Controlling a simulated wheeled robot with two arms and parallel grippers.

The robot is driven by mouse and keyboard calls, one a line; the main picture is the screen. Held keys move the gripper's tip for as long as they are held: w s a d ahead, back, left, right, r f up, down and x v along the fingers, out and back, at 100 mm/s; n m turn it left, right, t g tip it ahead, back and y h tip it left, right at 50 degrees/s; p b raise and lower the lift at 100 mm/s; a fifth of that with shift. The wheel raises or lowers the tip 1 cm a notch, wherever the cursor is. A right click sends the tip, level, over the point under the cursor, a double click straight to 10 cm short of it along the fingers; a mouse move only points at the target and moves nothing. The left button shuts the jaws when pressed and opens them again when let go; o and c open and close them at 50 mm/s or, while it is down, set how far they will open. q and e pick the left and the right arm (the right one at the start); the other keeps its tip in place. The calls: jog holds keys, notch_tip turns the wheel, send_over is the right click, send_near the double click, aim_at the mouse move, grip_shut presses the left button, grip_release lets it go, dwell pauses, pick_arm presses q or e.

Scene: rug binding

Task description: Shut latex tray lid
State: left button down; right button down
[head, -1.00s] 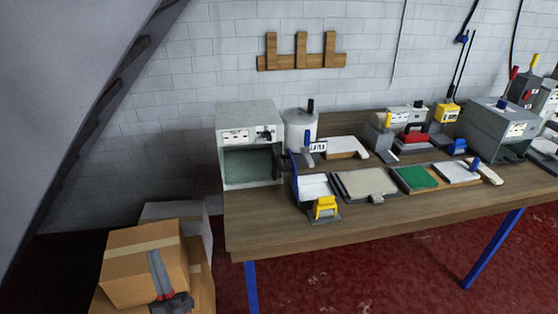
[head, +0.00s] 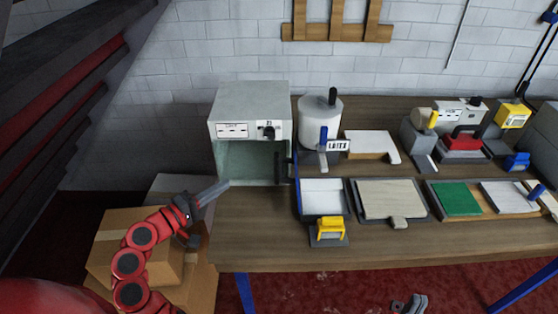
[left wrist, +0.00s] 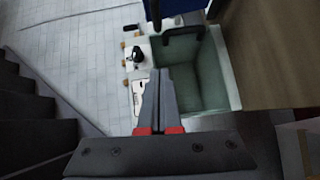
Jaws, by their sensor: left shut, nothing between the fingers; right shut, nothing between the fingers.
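The latex tray (head: 324,198) is a shallow tray with a white inside, near the front of the wooden bench. Its blue lid (head: 297,191) stands up along the tray's left side, seen nearly edge-on, so the tray is uncovered. A blue panel at the top of the left wrist view (left wrist: 180,7) looks like this lid. My left gripper (head: 226,185) is shut and empty at the bench's left edge, left of the tray and apart from the lid. Its closed fingers also show in the left wrist view (left wrist: 160,72). My right gripper (head: 418,301) is shut, low in front of the bench.
An open-fronted grey cabinet (head: 250,102) with a dark handle stands behind my left gripper. The LATEX pot (head: 318,112) stands behind the tray. A yellow-handled clamp (head: 330,229) sits at its front, a beige-covered tray (head: 391,198) to its right. Boxes (head: 108,252) stand left of the bench.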

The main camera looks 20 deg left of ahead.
pick_arm(q)
jog(key=w+d+p, duration=0.6)
jog(key=w+d, duration=0.3)
jog(key=shift+d+f, duration=0.25)
jog(key=shift+f, duration=0.05)
jog(key=shift+r+m+g, duration=0.1)
jog(key=shift+m+g, duration=0.2)
